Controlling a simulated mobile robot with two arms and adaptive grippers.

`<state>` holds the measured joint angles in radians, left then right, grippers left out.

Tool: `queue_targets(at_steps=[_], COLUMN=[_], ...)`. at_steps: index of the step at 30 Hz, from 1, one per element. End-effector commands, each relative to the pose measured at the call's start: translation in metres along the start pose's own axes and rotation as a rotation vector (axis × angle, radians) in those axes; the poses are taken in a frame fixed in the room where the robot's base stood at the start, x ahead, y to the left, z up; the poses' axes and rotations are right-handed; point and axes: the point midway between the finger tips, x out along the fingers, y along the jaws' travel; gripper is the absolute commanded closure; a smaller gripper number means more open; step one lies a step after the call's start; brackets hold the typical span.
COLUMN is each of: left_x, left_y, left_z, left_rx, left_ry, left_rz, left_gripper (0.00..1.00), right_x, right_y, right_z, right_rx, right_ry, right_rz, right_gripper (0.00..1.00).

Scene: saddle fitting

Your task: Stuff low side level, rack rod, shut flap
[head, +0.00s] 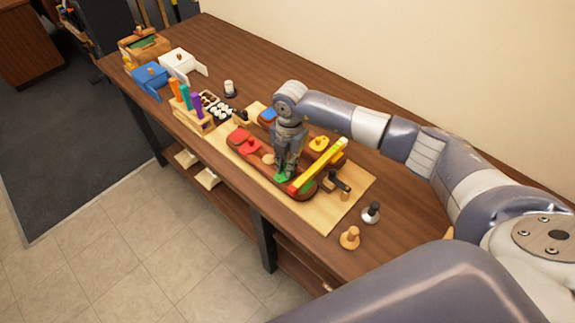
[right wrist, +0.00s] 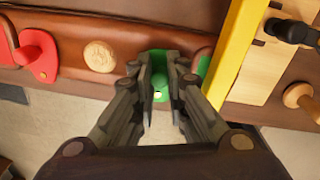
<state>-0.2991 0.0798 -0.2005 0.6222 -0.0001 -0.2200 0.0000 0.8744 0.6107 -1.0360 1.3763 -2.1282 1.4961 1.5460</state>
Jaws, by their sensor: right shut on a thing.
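A brown padded saddle piece (head: 298,193) lies on a light wooden board (head: 345,207). It carries a red flap (head: 250,147), a yellow flap (head: 319,143), a blue one (head: 268,115) and a green flap (head: 281,178). A long yellow level bar (head: 320,165) with a red end lies tilted across the saddle, just right of the gripper. Orange, teal and purple rods (head: 186,97) stand in a wooden rack (head: 190,120). My left gripper is out of view.
A black-handled tool (head: 338,184) lies right of the bar. A tray of small round pieces (head: 220,110), a blue box (head: 150,80) and a white box (head: 177,64) stand leftward. The back strip is mostly clear.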

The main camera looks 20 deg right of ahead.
Motion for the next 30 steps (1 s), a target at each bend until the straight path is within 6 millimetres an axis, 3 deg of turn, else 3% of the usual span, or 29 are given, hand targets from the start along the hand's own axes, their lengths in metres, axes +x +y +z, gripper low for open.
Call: queue_targets(at_steps=[30], left_x=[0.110], left_y=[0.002], left_z=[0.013], left_rx=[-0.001], left_ry=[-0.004], left_rz=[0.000], left_gripper=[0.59], right_x=[0.004], right_y=[0.030], right_z=[-0.007], right_rx=[-0.912], right_ry=[0.037], right_rz=[0.004], right_gripper=[1.00])
